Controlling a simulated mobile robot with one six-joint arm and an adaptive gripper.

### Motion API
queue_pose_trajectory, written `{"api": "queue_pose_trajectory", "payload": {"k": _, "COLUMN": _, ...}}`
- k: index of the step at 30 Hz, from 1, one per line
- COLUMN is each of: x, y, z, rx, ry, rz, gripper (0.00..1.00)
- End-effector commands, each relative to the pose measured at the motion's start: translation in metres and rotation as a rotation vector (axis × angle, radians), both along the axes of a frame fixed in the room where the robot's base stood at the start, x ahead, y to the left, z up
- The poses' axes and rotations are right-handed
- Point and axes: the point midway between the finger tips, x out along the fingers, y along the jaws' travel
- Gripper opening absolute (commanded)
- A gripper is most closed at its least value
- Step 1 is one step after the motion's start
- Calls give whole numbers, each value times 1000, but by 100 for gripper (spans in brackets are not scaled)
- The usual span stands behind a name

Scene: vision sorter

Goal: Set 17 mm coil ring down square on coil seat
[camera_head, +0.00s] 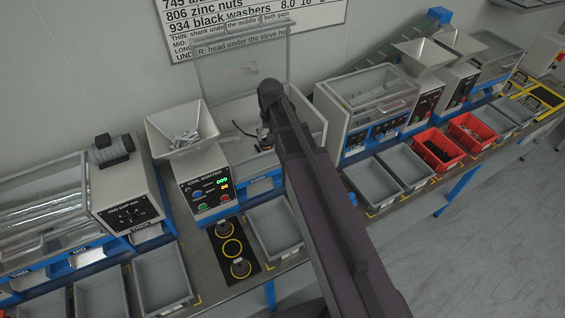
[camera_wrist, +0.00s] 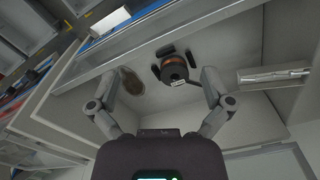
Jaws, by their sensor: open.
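In the wrist view a dark round piece with a copper-coloured band, which looks like the coil ring (camera_wrist: 187,74), stands on the pale floor of an open machine bay. A small pale tag is at its near side. A flat brownish oval patch (camera_wrist: 131,82), perhaps a seat or hole, lies to its left; I cannot tell which part is the coil seat. My gripper (camera_wrist: 160,76) is open, fingers spread to either side of the piece and patch, with nothing held. In the head view the dark and copper piece (camera_head: 264,138) shows beside my arm, which hides my fingers.
The bay walls (camera_wrist: 72,75) and a metal bar (camera_wrist: 273,76) stand close around my gripper. The coil sorter panel (camera_head: 207,190) is left of the bay. A black mat with yellow rings (camera_head: 215,240) carries grey pieces. An empty grey bin (camera_head: 270,225) lies before the bay.

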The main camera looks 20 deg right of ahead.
Motion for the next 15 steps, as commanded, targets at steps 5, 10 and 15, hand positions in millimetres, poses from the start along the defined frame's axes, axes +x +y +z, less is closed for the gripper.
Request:
{"api": "queue_pose_trajectory", "payload": {"k": 5, "x": -85, "y": 0, "z": 0, "rx": -1, "ry": 0, "rz": 116, "gripper": 100}}
{"api": "queue_pose_trajectory", "payload": {"k": 10, "x": -125, "y": -2, "z": 0, "rx": -1, "ry": 0, "rz": 192, "gripper": 100}}
{"api": "queue_pose_trajectory", "payload": {"k": 15, "x": -135, "y": -2, "z": 0, "rx": -1, "ry": 0, "rz": 219, "gripper": 100}}
